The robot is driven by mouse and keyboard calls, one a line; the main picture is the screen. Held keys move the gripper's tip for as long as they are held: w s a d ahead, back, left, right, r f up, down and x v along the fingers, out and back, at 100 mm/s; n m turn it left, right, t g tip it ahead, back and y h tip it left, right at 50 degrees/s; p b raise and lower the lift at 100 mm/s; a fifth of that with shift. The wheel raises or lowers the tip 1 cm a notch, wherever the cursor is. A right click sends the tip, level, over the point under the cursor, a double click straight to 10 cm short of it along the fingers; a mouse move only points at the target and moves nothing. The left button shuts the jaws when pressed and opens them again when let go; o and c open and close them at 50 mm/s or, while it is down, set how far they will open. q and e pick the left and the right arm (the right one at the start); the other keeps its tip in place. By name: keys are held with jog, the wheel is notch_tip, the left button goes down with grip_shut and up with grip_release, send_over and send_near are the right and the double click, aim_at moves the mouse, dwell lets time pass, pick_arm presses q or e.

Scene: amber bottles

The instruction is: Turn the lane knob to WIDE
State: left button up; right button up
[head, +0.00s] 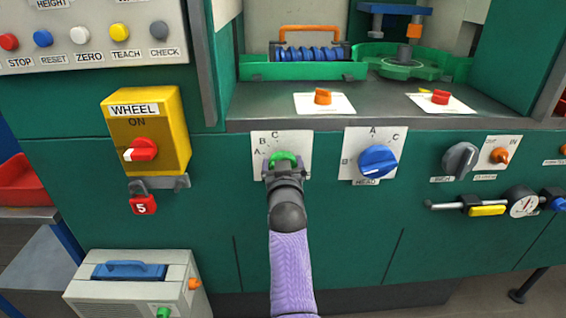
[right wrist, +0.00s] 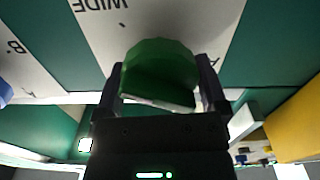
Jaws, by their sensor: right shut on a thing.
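The green knob (head: 284,159) sits on a white plate (head: 300,141) on the green machine front, left of the blue knob. Small letters A, B and C show on the plate. My right gripper (head: 284,166) reaches up to the knob from below and is shut on it. In the right wrist view the green knob (right wrist: 160,72) is between the two fingers. The white plate (right wrist: 200,30) behind it carries the word WIDE, seen upside down. The knob's pointer is hidden, so I cannot tell its setting. My left gripper is not in view.
A blue knob (head: 378,161) on its own plate is close on the right. A yellow WHEEL box (head: 172,120) with a red switch and a red padlock (head: 143,204) stand out on the left. A grey knob (head: 460,159) and a gauge (head: 523,201) are further right.

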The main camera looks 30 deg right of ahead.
jog(key=shift+f+m, duration=0.1)
jog(key=shift+m, duration=0.8)
jog(key=shift+m+p, duration=0.3)
